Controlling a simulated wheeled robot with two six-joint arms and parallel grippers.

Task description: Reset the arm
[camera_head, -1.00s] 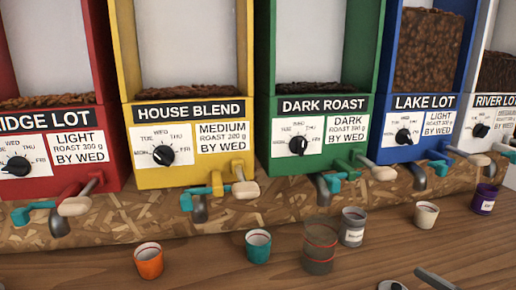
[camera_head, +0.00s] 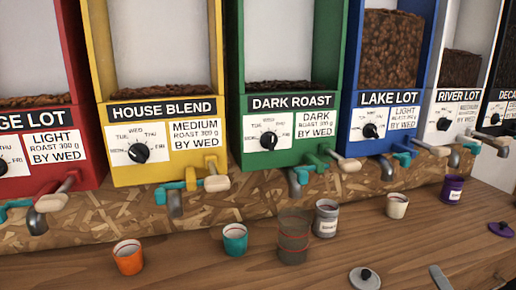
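Neither of my grippers shows in the head view, so I cannot see whether they are open or shut. The view holds a row of bean dispensers above a wooden counter (camera_head: 200,272). They are the red one (camera_head: 50,140), the yellow House Blend (camera_head: 165,140), the green Dark Roast (camera_head: 290,130), the blue Lake Lot (camera_head: 388,122), the white River Lot (camera_head: 457,118) and a black one (camera_head: 497,112) at the right edge. Each has a dial, and several show spouts and levers below.
On the counter stand an orange cup (camera_head: 128,259), a teal cup (camera_head: 235,241), a clear smoky cup (camera_head: 293,243), a grey labelled cup (camera_head: 326,219), a cream cup (camera_head: 397,206) and a purple cup (camera_head: 452,189). A grey lid (camera_head: 364,279) and a purple lid (camera_head: 501,229) lie flat.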

